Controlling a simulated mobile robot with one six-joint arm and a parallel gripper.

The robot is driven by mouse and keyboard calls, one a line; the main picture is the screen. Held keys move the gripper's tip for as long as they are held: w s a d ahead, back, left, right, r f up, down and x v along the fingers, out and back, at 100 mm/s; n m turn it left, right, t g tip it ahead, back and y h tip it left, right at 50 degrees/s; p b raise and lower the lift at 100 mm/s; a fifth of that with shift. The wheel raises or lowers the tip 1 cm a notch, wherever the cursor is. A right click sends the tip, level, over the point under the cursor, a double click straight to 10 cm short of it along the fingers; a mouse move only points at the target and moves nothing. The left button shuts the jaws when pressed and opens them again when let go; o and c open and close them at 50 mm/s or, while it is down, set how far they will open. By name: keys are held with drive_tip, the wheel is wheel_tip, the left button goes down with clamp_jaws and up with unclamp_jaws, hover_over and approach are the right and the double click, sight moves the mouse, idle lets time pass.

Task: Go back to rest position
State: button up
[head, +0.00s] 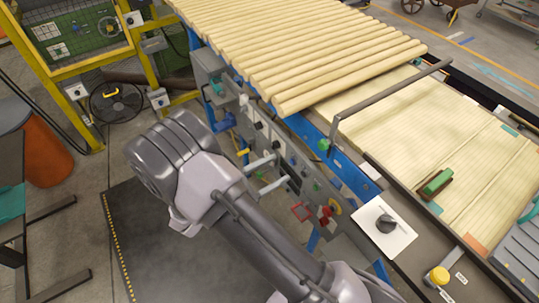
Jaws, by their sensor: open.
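My arm reaches from the bottom right edge toward the left of the head view, in front of the machine's control side. Its rounded grey joint hangs over the dark floor mat (165,265). My gripper does not show in this view; no fingers can be made out. No object can be seen held.
A row of wooden rods (320,45) lies on the blue-framed machine, whose panel (285,150) carries knobs and levers. A metal bar (390,98) crosses the machine's wooden bed (440,135). A green-handled brush (436,183) lies there. An orange bin (45,152) stands left.

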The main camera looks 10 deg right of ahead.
drive_tip(key=s+d+r+m+g+y+b, duration=0.25)
drive_tip(key=s+r+m+g+y, duration=0.2)
drive_tip(key=s+m, duration=0.25)
drive_tip(key=s+d+r+m+g+y+b, duration=0.1)
drive_tip(key=s+d+r+m+g+y, duration=0.25)
drive_tip(key=s+m+y, duration=0.2)
drive_tip(key=s+a+r+m+t+y+b, duration=0.1)
drive_tip(key=s+a+r+m+t+y, duration=0.4)
drive_tip(key=m+y, duration=0.4)
drive_tip(key=a+r+m+t, duration=0.1)
drive_tip(key=a+m+t, duration=0.1)
drive_tip(key=shift+a+r+t+b, duration=0.3)
drive_tip(key=shift+b, duration=0.05)
